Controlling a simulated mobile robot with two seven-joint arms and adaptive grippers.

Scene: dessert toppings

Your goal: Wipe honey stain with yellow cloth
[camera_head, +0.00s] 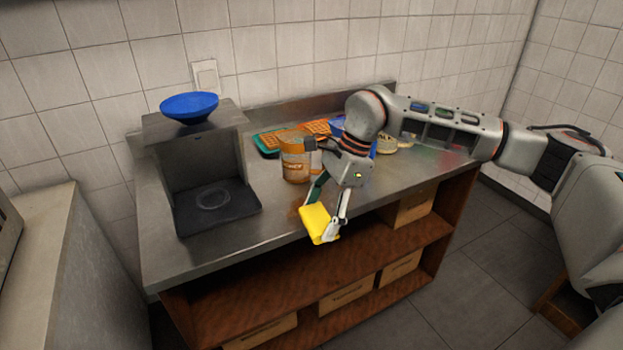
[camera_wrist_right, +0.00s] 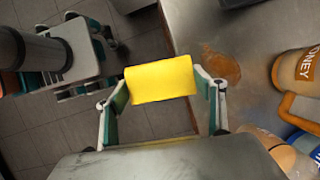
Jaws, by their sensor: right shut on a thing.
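My right gripper (camera_head: 323,222) is shut on the yellow cloth (camera_head: 316,223), at the counter's front edge. In the right wrist view the cloth (camera_wrist_right: 160,81) spans between the two fingers, with floor behind it. The brown honey stain (camera_wrist_right: 221,68) lies on the steel counter, right of the cloth in that view and apart from it in the picture. In the head view a brownish patch of the stain (camera_head: 294,211) shows just left of the gripper.
A honey jar (camera_head: 295,160) stands behind the gripper, near the stain; it also shows in the wrist view (camera_wrist_right: 297,75). Orange waffles (camera_head: 279,137) lie at the back. A grey stand with a blue bowl (camera_head: 189,106) is at left. The counter's front left is clear.

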